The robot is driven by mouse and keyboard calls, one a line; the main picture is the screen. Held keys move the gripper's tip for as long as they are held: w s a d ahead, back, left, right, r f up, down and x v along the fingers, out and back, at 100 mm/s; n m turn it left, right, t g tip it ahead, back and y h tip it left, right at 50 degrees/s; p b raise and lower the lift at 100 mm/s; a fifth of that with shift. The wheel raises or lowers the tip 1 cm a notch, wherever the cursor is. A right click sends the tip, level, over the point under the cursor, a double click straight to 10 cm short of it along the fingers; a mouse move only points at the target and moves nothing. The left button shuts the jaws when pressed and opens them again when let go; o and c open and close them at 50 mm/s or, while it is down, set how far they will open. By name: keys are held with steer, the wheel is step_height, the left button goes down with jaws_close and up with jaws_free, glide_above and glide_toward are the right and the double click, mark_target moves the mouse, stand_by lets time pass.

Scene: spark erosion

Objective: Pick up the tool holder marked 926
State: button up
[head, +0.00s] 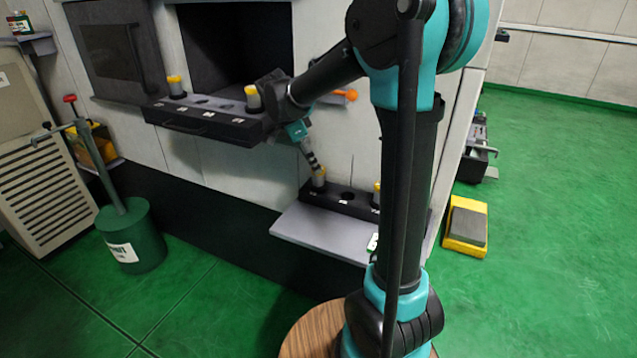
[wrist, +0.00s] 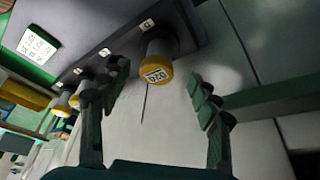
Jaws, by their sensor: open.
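A tool holder (wrist: 157,68) with a yellow end and a pale body stands in a dark rack (wrist: 185,20) in the wrist view. Its white label is tilted and too small to read surely. A thin dark rod extends from near it. My gripper (wrist: 158,98) is open, one finger on either side and short of the holder, with nothing between the fingertips. In the head view my gripper (head: 313,163) is just above a yellow-topped holder (head: 320,179) at the left end of the lower rack (head: 345,202). The numbers cannot be read there.
An upper rack (head: 205,123) holds two more holders. A green container (head: 130,235) stands on the floor at left.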

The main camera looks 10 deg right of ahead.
mark_target(318, 182)
steer(key=shift+s+x, duration=0.2)
steer(key=shift+x, duration=2.85)
steer(key=shift+a, duration=0.1)
jaws_close()
